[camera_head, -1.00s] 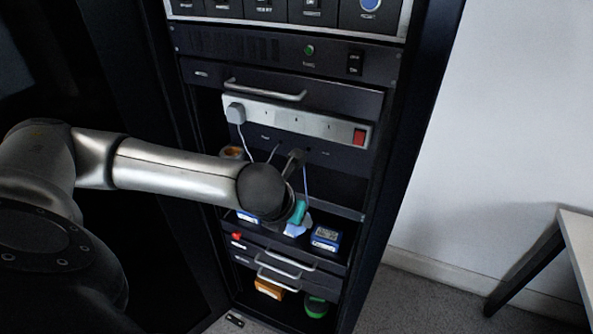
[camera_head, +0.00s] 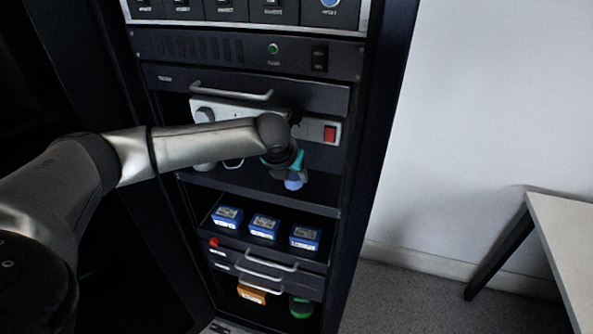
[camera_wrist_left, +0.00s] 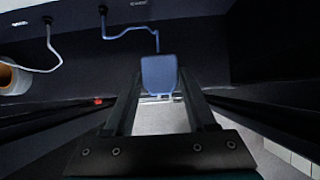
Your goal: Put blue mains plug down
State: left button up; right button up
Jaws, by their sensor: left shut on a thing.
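The blue mains plug (camera_wrist_left: 159,74) is held between the two fingers of my left gripper (camera_wrist_left: 160,105), as the left wrist view shows. A thin blue cable (camera_wrist_left: 130,29) runs from it up to a dark panel. In the head view my left gripper (camera_head: 289,166) is in front of the rack, just below the white socket strip (camera_head: 314,129). The blue plug (camera_head: 294,183) shows at its tip, in front of the dark shelf (camera_head: 240,190). The gripper partly hides the strip. I cannot tell whether the plug touches the shelf. My right gripper is not in view.
Three blue boxes (camera_head: 264,226) stand in an open drawer below the shelf. A red switch (camera_head: 330,133) is on the strip's right end. A drawer handle (camera_head: 231,92) sticks out above. A roll (camera_wrist_left: 10,78) stands at left in the wrist view. A table (camera_head: 562,245) is at far right.

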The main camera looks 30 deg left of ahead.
pick_arm(q)
jog(key=w, duration=0.3)
jog(key=shift+a, duration=0.35)
jog(key=shift+w+f+b, duration=0.1)
jog(key=shift+f+b, duration=0.25)
jog(key=shift+f, duration=0.4)
jog(key=o, duration=1.3)
jog(key=shift+o, duration=0.2)
jog(key=p+v, duration=0.1)
jog(key=v, duration=0.2)
jog(key=shift+r, duration=0.2)
jog(key=s+d, duration=0.2)
jog(key=s, duration=0.9)
jog(key=shift+s+d+f, duration=0.15)
jog(key=shift+s+d, duration=0.2)
jog(key=shift+s, duration=0.05)
